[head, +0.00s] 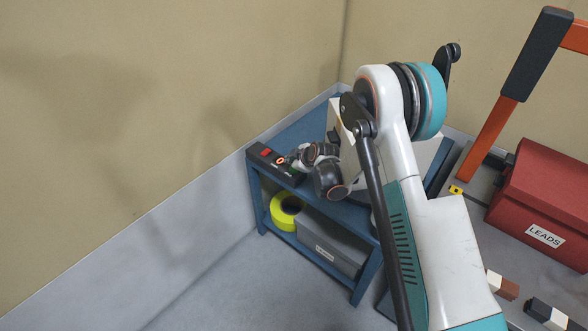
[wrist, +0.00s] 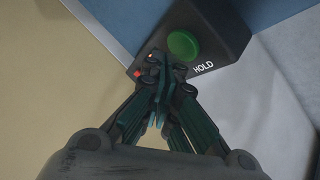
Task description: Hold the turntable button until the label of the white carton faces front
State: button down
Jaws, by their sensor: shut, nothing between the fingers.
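A black control box (head: 291,178) sits on the front left corner of a blue shelf unit (head: 254,195). In the wrist view the box (wrist: 222,42) carries a round green button (wrist: 183,45), the word HOLD and small red and orange marks. My gripper (wrist: 158,64) is shut and empty, its fingertips over the box just beside the green button in the picture. I cannot tell whether they touch the box. In the head view my gripper (head: 291,160) is at the box. A pale carton (head: 427,152) on the shelf top is mostly hidden behind my arm; its label and the turntable are not visible.
The lower shelf holds a yellow-green roll (head: 283,218) and a grey box (head: 325,245). At right a red box marked LEADS (head: 540,195) stands on a grey surface beside an orange bar with a black grip (head: 490,135). A wall runs close along the left.

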aim_at(292, 169)
jog(key=shift+f, duration=0.15)
jog(key=shift+f, duration=0.2)
jog(key=shift+f, duration=0.45)
dwell(0.6)
jog(key=shift+r, duration=0.2)
dwell(1.5)
jog(key=shift+r, duration=0.65)
jog(key=shift+r+p, duration=0.1)
jog(key=shift+p, duration=0.2)
jog(key=shift+r+p, duration=1.05)
jog(key=shift+r, duration=1.4)
